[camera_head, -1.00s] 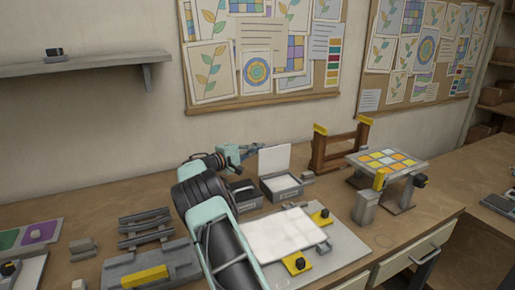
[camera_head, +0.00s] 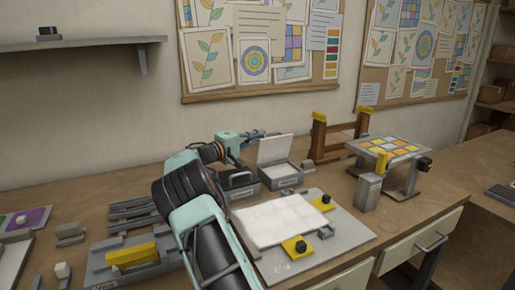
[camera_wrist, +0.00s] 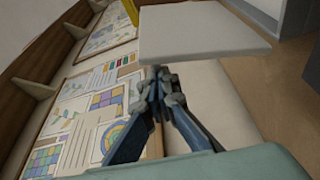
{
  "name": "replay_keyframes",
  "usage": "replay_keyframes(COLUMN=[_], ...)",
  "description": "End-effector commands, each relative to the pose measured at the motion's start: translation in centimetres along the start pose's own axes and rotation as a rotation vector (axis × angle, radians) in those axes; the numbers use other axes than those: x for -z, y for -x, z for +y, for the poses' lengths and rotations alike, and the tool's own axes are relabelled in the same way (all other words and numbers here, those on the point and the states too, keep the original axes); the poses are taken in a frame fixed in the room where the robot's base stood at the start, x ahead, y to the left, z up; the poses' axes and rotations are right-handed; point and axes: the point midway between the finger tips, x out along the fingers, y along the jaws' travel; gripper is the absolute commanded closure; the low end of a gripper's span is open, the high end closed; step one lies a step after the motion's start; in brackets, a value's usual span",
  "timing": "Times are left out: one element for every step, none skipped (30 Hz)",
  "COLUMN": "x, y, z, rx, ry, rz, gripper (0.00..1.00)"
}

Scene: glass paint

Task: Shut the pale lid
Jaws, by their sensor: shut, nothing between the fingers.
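The pale lid (camera_head: 275,148) stands open, tilted back a little, on a grey box (camera_head: 283,181) with a pale inside. In the wrist view the pale lid (camera_wrist: 200,32) is a large flat panel just past my fingertips. My gripper (camera_head: 262,134) is at the upper left edge of the lid, beside or behind it. In the wrist view my gripper (camera_wrist: 160,75) is shut with nothing between its fingers, its tips close to the lid's edge. I cannot tell whether they touch it.
A dark-topped grey box (camera_head: 238,183) stands left of the open one, under my arm. A wooden frame (camera_head: 338,140) and a raised tile stand (camera_head: 390,147) are to the right. A board with a white sheet (camera_head: 278,220) lies in front.

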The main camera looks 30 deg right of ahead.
Motion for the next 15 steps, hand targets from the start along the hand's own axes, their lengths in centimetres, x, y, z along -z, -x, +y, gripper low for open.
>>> replay_keyframes(x=[-0.4,-0.5,-0.8,-1.0,-1.1,-1.4,-1.5,-1.7,-1.9,-2.1,-2.3,-2.5,-2.6,-2.7,-2.9], y=[0.2,0.3,0.3,0.4,0.4,0.5,0.6,0.6,0.7,0.7,0.7,0.8,0.9,0.9,1.0], z=[-0.9,-0.8,-0.8,-0.8,-0.6,-0.6,-0.5,-0.4,-0.3,-0.3,-0.2,-0.2,-0.2,-0.2,-0.1], rx=[-0.009,-0.014,-0.022,-0.027,-0.032,-0.039,-0.044,-0.044,-0.044,-0.044,-0.044,-0.043,-0.042,-0.042,-0.042], ry=[-0.027,-0.044,-0.065,-0.081,-0.098,-0.118,-0.134,-0.137,-0.136,-0.135,-0.134,-0.134,-0.134,-0.134,-0.134], rz=[0.000,0.001,0.000,0.000,0.000,0.000,0.000,0.000,-0.001,-0.001,-0.002,-0.002,-0.001,-0.001,0.000], gripper=[1.00,1.00,1.00,1.00,1.00,1.00,1.00,1.00,1.00,1.00,1.00,1.00,1.00,1.00,1.00])
